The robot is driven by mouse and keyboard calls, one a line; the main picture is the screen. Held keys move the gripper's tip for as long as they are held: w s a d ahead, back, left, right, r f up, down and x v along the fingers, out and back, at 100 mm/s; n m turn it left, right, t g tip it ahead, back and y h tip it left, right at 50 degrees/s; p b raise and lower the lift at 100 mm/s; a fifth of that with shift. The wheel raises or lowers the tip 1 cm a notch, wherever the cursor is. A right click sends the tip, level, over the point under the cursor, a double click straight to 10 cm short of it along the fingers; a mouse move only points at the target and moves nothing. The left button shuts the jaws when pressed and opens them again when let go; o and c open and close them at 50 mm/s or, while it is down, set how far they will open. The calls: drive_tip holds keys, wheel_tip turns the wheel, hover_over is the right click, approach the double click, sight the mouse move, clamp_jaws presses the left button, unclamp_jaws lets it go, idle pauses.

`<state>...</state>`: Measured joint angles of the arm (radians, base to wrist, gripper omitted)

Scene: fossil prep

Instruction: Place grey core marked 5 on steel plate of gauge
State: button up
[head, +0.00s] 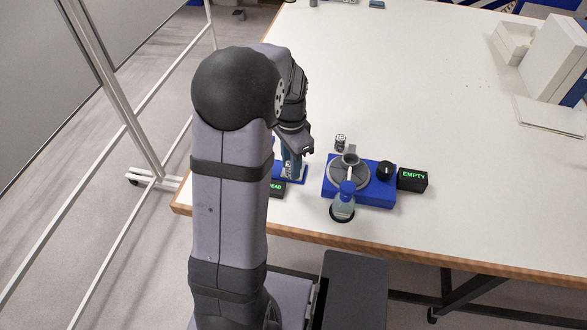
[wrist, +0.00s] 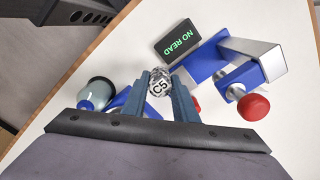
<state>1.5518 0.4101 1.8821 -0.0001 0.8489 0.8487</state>
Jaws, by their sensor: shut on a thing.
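The grey speckled core marked C5 (wrist: 159,86) is between the two blue-grey fingers of my gripper (wrist: 162,80) in the wrist view. My gripper is shut on it, with the marked end facing the camera. The core appears apart from that plate. Its display (wrist: 190,43) reads NO READ. In the head view my arm hides much of the gauge; part of its display (head: 277,188) shows.
A blue device (head: 376,198) with a round grey disc, black knob and EMPTY display (head: 412,179) stands to the right. A grey-blue bottle-like thing (head: 342,211) is at its front. A small speckled cylinder (head: 340,141) stands behind it. White blocks (head: 550,60) are far right; the table's middle is clear.

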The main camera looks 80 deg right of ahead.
drive_tip(key=shift+d+r, duration=2.6)
drive_tip(key=shift+d, duration=0.3)
drive_tip(key=shift+m, duration=0.3)
drive_tip(key=shift+w+f+p, duration=0.2)
drive_tip(key=shift+f+p, duration=0.55)
drive_tip(key=shift+f, duration=1.75)
drive_tip(key=shift+w+f+p, duration=0.15)
drive_tip(key=shift+f+p, duration=0.55)
drive_tip(key=shift+f, duration=1.8)
drive_tip(key=shift+f, duration=0.15)
drive_tip(key=o, duration=1.1)
wheel_tip(320, 180, up, 12)
drive_tip(key=b, duration=0.2)
drive_tip(key=shift+r+b, duration=0.2)
drive_tip(key=shift+b, duration=0.1)
